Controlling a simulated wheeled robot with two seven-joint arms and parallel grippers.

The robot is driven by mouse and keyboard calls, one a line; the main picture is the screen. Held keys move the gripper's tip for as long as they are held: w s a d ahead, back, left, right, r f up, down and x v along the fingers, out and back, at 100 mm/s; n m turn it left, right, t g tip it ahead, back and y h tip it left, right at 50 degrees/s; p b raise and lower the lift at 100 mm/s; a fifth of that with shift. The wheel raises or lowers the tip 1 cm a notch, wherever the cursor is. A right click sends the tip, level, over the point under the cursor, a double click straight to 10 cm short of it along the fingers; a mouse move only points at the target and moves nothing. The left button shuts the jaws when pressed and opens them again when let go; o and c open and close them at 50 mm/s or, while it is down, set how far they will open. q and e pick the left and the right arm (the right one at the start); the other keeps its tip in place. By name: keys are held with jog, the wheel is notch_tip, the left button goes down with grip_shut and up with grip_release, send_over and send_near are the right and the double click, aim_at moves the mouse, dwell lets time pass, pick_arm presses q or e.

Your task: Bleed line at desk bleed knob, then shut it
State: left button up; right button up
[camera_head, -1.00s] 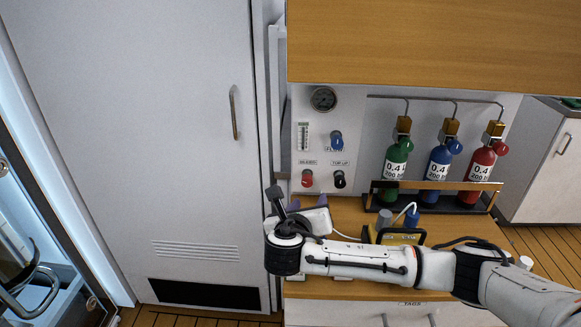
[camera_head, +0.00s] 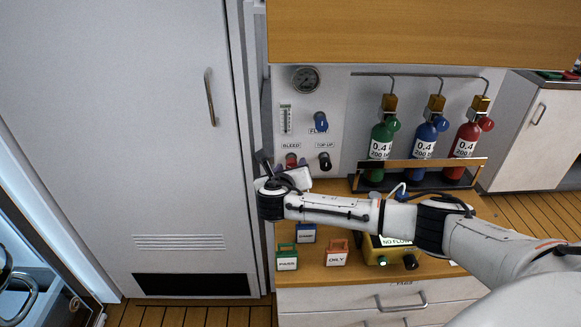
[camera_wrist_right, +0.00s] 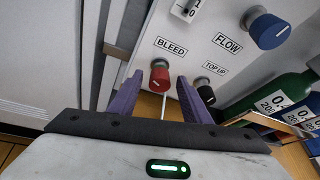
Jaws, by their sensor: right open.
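The red bleed knob (camera_head: 291,160) is on the white panel under its BLEED label, partly hidden by my right gripper in the head view. In the right wrist view the bleed knob (camera_wrist_right: 159,78) shows whole, ahead of and between the purple fingers. My right gripper (camera_wrist_right: 160,98) is open and empty, pointing at the knob; I cannot tell whether it touches. In the head view the right gripper (camera_head: 284,172) is at the panel's lower left. My left gripper is not in view.
The black top-up knob (camera_head: 324,161) is close on the right, and the blue flow knob (camera_head: 320,122) above. Green (camera_head: 382,150), blue (camera_head: 427,138) and red (camera_head: 468,140) bottles stand to the right. Tagged blocks, including PASS (camera_head: 287,257) and OILY (camera_head: 337,253), sit on the desk below.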

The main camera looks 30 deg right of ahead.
jog(key=shift+c, duration=0.2)
jog(key=c, duration=1)
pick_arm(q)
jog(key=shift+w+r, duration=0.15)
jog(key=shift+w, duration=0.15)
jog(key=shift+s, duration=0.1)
